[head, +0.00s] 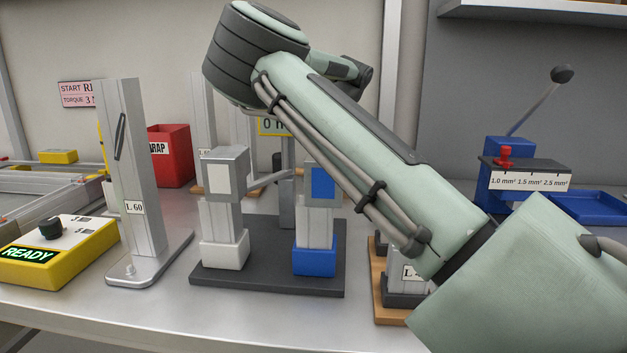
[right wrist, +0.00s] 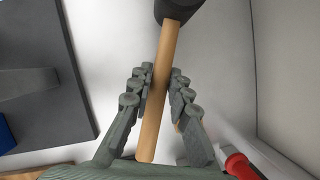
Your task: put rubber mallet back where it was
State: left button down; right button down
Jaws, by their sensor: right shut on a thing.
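The rubber mallet has a pale wooden handle (right wrist: 168,48) and a black head (right wrist: 181,9); it shows in the right wrist view. My right gripper (right wrist: 158,74) has its fingers on both sides of the handle and is shut on it. The mallet head lies beyond the fingertips, cut off by the top edge. In the head view my right arm reaches across the middle to the back, and I cannot make out the gripper or the mallet there. My left gripper is not in view.
A dark base (head: 270,283) carries a white-footed post (head: 223,250) and a blue-footed post (head: 315,258). A metal stand marked L 60 (head: 140,180), a yellow READY box (head: 58,262), a red bin (head: 172,165) and a blue tray (head: 590,205) stand around. A red-handled tool (right wrist: 242,166) lies near my gripper.

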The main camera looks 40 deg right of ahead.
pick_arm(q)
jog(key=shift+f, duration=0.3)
pick_arm(e)
jog(key=shift+f, duration=1.1)
jog(key=shift+f, duration=0.1)
